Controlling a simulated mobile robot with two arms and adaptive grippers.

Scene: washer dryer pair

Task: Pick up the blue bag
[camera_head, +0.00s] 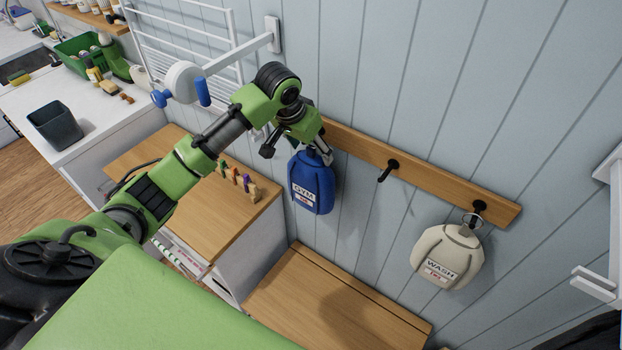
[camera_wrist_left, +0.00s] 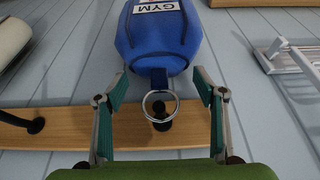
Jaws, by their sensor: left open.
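The blue bag (camera_head: 311,186), labelled "GYM", hangs from the wooden peg rail (camera_head: 352,146) on the wall. In the left wrist view the blue bag (camera_wrist_left: 160,38) shows with its strap and metal ring (camera_wrist_left: 160,104) over a dark hook. My left gripper (camera_head: 318,149) is at the top of the bag, hiding its hook in the head view. In the left wrist view the left gripper's fingers (camera_wrist_left: 160,84) are spread wide, one on each side of the bag's strap, with a gap to it on both sides. My right gripper is not in view.
A cream "WASH" bag (camera_head: 447,254) hangs farther right on the rail, with an empty hook (camera_head: 388,170) between. A wooden bench (camera_head: 330,300) is below. A cabinet with a wooden top (camera_head: 215,215) holds clothespins. A white wall rack (camera_head: 185,45) is above left.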

